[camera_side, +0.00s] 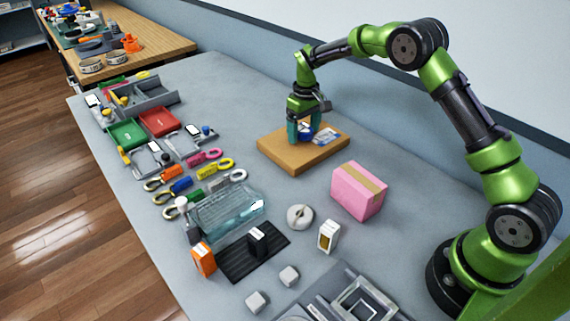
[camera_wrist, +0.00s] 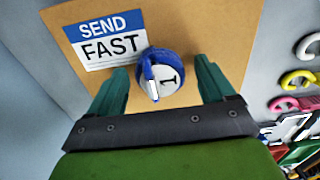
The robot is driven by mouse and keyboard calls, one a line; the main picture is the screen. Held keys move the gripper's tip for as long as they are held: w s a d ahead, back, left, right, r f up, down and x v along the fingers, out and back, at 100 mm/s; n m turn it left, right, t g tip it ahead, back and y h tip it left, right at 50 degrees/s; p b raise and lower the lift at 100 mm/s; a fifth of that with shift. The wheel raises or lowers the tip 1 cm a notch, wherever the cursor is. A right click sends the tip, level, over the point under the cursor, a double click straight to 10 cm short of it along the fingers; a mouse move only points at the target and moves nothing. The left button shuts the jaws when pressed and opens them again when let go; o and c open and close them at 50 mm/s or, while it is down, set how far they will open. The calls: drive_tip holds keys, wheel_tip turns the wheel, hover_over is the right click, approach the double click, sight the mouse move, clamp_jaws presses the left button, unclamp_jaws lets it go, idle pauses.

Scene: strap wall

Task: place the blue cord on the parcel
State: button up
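The blue cord (camera_wrist: 154,72) is a small coil around a pale round centre with a dark mark. It rests on the brown parcel (camera_wrist: 205,25), beside a white and blue "SEND FAST" label (camera_wrist: 100,40). In the side view, the flat parcel (camera_side: 290,158) lies near the back wall, and the cord (camera_side: 305,133) shows partly between my fingers. My gripper (camera_wrist: 162,72) is open, with one teal finger on each side of the cord and a visible gap to it. My gripper (camera_side: 304,138) is low over the parcel; whether the fingertips touch it is unclear.
A pink taped box (camera_side: 358,190) stands right of the parcel. A white roll (camera_side: 300,216), a small white box (camera_side: 328,236) and a clear bin (camera_side: 228,212) are nearer the camera. Coloured cords (camera_side: 208,172) and trays (camera_side: 128,133) line the left edge.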

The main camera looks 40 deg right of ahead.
sight(304, 128)
drive_tip(key=s+a+r+t, duration=0.1)
drive_tip(key=s+r, duration=0.1)
drive_tip(key=r, duration=0.7)
drive_tip(key=s+a+r, duration=0.1)
drive_tip(key=s+r, duration=0.1)
drive_tip(key=r, duration=0.8)
drive_tip(key=s+a+r+m+t+y, duration=0.1)
drive_tip(key=s+a+r+t, duration=0.15)
drive_tip(key=s, duration=0.55)
drive_tip(key=s+a+r+m+t+y, duration=0.1)
drive_tip(key=s+a+r+t, duration=0.15)
drive_tip(key=s, duration=0.55)
drive_tip(key=s+a+f+m+t, duration=0.1)
drive_tip(key=s+a+f+m, duration=0.1)
drive_tip(key=s, duration=0.8)
drive_tip(key=shift+a+f, duration=0.15)
drive_tip(key=shift+f, duration=0.45)
drive_tip(key=shift+o, duration=0.4)
